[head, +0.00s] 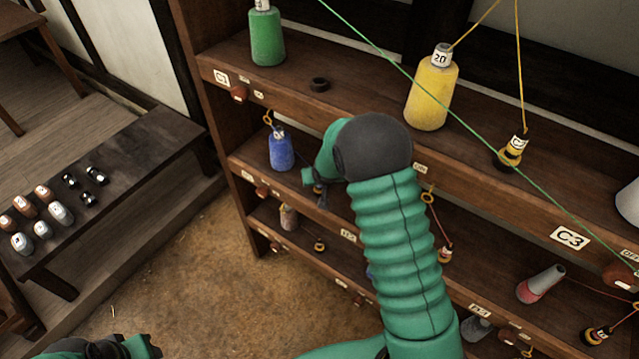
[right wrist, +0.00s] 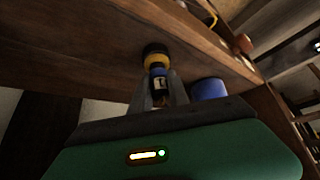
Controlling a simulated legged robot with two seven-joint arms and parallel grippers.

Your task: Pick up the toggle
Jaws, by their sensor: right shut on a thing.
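In the right wrist view the toggle (right wrist: 157,72) is a small piece with a black end, a yellow band and a blue part with a label. It sits between the two fingers of my right gripper (right wrist: 160,92), which is shut on it, close to a dark wooden shelf edge. In the head view my right gripper (head: 317,190) is at the middle shelf, right of the blue bobbin (head: 281,152), and my arm and hand hide most of it. My left gripper (head: 150,346) is at the bottom left edge, mostly cut off, and its opening is unclear.
The wooden shelf rack (head: 290,95) holds a green bobbin (head: 267,38), a yellow bobbin (head: 432,90) and another toggle (head: 511,152). A taut green cord (head: 398,70) crosses in front. A dark bench (head: 130,160) with several small weights stands at left. The floor between is clear.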

